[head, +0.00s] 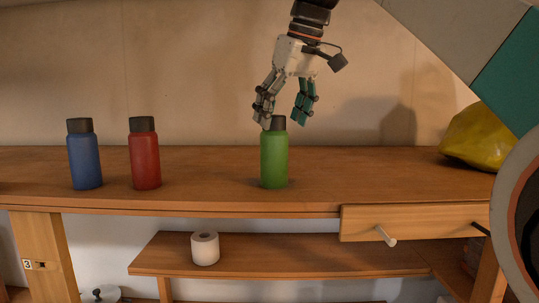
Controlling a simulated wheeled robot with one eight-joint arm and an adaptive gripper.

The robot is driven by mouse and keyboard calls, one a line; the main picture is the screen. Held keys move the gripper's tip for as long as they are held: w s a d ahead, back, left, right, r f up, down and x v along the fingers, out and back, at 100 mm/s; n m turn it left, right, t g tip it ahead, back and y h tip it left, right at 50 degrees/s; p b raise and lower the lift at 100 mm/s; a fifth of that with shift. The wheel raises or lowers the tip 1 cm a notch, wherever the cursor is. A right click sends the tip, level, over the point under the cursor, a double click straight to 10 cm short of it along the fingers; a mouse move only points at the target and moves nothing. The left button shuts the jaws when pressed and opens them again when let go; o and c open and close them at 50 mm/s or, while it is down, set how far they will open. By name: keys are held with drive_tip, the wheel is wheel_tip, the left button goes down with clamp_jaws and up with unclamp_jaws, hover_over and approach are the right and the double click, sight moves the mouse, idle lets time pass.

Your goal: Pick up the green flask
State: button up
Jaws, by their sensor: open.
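The green flask (274,161) with a dark cap stands upright on the wooden table, right of the red and blue flasks. My gripper (283,116) points down above it, open, with its fingers apart. The left finger is beside or overlaps the dark cap in the picture, and the right finger is to the right of and above the cap. I cannot tell whether a finger touches the cap. Nothing is held between the fingers.
A red flask (145,158) and a blue flask (85,158) stand to the left on the wooden table (350,173). A yellow bag-like object (486,137) lies at the right. Below are a drawer (420,223) and a shelf with a white paper roll (205,249).

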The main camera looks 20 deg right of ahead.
sight(274, 137)
drive_tip(key=shift+a+p+x, duration=0.15)
drive_tip(key=shift+p+x, duration=0.05)
drive_tip(key=shift+x, duration=1.2)
drive_tip(key=shift+a+p+x, duration=0.1)
drive_tip(key=shift+p+x, duration=0.1)
drive_tip(key=shift+x, duration=1.2)
drive_tip(key=shift+r, duration=0.1)
drive_tip(key=c, duration=1.4)
